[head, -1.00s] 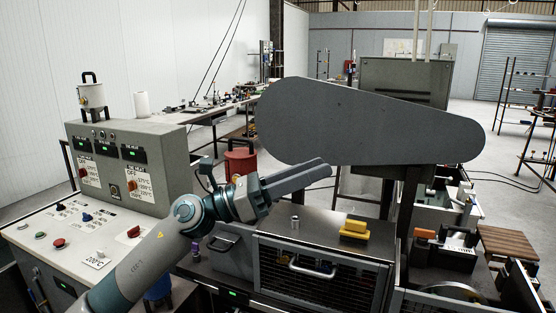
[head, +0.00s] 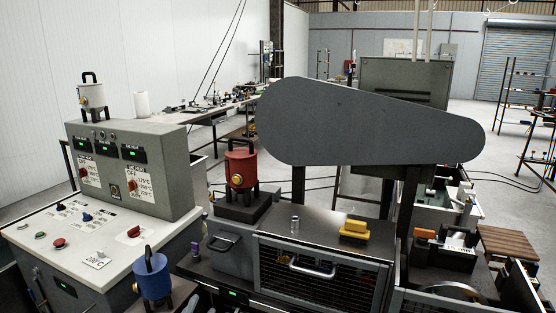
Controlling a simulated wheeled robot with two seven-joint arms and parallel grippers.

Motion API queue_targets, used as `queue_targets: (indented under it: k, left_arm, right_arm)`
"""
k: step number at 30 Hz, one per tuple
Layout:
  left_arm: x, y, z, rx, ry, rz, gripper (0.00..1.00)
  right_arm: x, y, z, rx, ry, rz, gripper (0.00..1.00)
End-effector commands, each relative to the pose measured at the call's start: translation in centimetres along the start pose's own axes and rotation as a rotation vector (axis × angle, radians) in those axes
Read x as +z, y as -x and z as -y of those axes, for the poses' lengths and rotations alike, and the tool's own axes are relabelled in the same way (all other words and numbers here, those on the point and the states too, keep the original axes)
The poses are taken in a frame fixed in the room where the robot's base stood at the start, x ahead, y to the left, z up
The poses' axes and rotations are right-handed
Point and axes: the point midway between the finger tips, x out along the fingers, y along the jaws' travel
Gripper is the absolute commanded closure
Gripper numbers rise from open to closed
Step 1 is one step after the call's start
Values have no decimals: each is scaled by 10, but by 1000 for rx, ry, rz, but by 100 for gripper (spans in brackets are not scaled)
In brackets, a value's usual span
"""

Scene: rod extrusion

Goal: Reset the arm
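Neither of my grippers can be made out in the head view. My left arm does not show over the machine. The control console (head: 150,175) stands at the left with its sloping panel of knobs and switches (head: 85,228). The extrusion machine stands in the middle and right, with a large grey belt guard (head: 365,125) above it. A red pot (head: 240,166) with a black handle stands upright on the dark block at the machine's left end. A blue pot (head: 152,278) stands in front of the console at the bottom.
A yellow block (head: 355,229) and a small metal cylinder (head: 295,223) sit on the machine's top cover. A white pot (head: 92,97) and a white roll (head: 142,104) are on and behind the console. A workbench (head: 215,105) runs along the back wall. Space above the console panel is clear.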

Motion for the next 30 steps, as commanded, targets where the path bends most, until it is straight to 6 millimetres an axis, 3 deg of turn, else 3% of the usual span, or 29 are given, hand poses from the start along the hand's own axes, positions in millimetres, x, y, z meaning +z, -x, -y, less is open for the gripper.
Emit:
queue_targets:
  k: [1,6,12,18,30]
  left_arm:
    - [26,16,-17,47,58,78,68]
    - [100,77,-66,190,236,336,68]
    - [162,164,-115,334,403,619,68]
    - [189,226,-141,417,493,795,68]
    - [211,318,-168,523,595,1035,68]
  right_arm:
    - [0,0,0,0,0,0,69]
    - [0,0,0,0,0,0,69]
    - [0,0,0,0,0,0,69]
    - [0,0,0,0,0,0,69]
    - [0,0,0,0,0,0,69]
